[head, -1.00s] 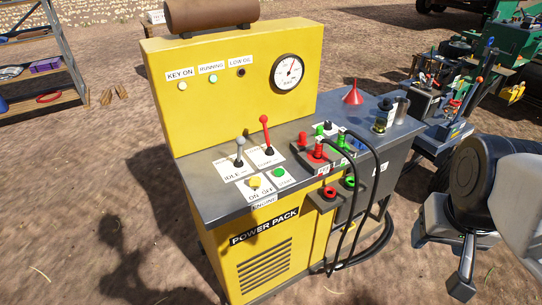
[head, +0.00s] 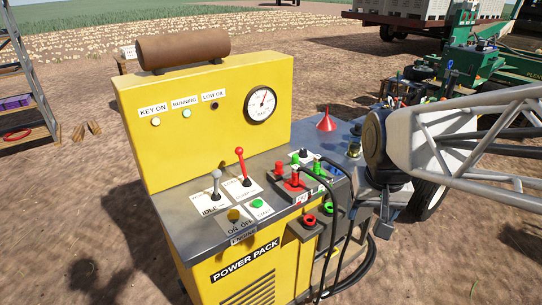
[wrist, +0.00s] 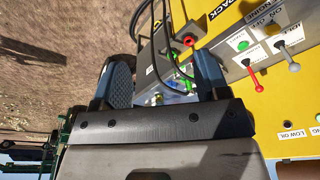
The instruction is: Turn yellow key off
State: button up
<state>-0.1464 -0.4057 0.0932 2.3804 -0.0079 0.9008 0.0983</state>
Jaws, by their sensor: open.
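The yellow key (head: 233,215) is a small round yellow knob on the grey top of the yellow power pack (head: 208,125), at the ON/OFF label above ENGINE. It also shows in the wrist view (wrist: 271,28) at the upper right, too small to read its turn. The KEY ON lamp (head: 155,122) looks pale and bright. My gripper (head: 384,212) is at the right end of the power pack, right of the key and apart from it. In the wrist view my gripper (wrist: 168,72) has its two blue-grey fingers wide apart, with nothing held between them.
A green button (head: 257,204), a grey idle lever (head: 215,182) and a red lever (head: 242,166) stand close around the key. Red and green hose couplings (head: 291,180) and black hoses (head: 335,225) lie between key and gripper. A red funnel (head: 326,123) stands behind.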

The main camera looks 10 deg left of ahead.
jog(key=w+a+f, duration=0.2)
jog(key=w+a, duration=0.5)
jog(key=w, duration=0.1)
jog(key=n+g, duration=0.2)
send_over(233, 211)
jog(key=f, duration=1.6)
jog(key=shift+d, duration=0.35)
jog(key=shift+w+a+f, duration=0.1)
jog(key=shift+a+f, duration=0.3)
jog(key=shift+a, duration=0.05)
jog(key=shift+f, duration=3.9)
